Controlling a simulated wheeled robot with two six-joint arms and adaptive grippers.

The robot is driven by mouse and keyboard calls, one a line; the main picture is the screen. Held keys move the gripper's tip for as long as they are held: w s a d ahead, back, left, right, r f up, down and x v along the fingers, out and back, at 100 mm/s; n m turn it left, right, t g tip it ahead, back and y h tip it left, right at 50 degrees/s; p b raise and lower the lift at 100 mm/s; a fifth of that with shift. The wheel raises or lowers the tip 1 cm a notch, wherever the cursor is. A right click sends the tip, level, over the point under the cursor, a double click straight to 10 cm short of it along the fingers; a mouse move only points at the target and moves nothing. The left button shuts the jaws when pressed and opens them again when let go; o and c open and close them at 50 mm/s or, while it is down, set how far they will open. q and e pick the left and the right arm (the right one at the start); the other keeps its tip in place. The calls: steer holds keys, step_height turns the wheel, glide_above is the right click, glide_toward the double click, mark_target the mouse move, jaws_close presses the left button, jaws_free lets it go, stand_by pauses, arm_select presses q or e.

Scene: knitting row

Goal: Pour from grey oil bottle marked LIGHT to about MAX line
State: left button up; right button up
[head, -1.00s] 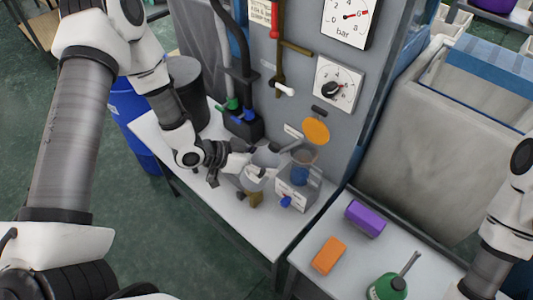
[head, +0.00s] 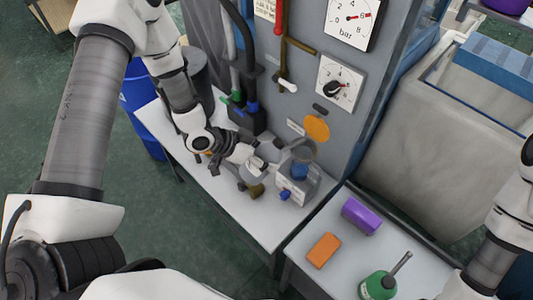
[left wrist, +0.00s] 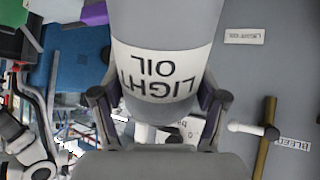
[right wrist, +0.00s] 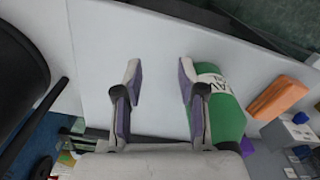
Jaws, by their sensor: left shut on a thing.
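My left gripper (head: 250,164) is shut around the grey bottle (left wrist: 165,25), whose band reads LIGHT OIL upside down in the left wrist view. In the head view the bottle (head: 271,152) is tilted toward the reservoir (head: 299,182), a grey box with a clear upper part and blue inside. Its orange lid (head: 316,128) stands open. The bottle's mouth is close to the reservoir's top; I cannot make out a stream, the liquid level or the MAX line. My right gripper (right wrist: 160,82) is open and empty.
A green bottle (right wrist: 215,105) with a partly hidden label is beside my right finger; it also stands on the near table (head: 378,285). An orange block (head: 323,250) and a purple block (head: 361,215) lie there. The gauge panel (head: 300,75) rises behind the reservoir.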

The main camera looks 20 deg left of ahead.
arm_select(q)
steer(key=shift+r+p, duration=0.4)
steer(key=shift+p, duration=0.05)
steer(key=shift+w+r+g+y+p, duration=0.1)
steer(key=shift+r+g+y+p, duration=0.2)
steer(key=shift+p, duration=0.4)
steer(key=shift+d+r+p, duration=0.1)
steer(key=shift+r+p, duration=0.1)
steer(key=shift+p, duration=0.2)
steer(key=shift+f, duration=0.1)
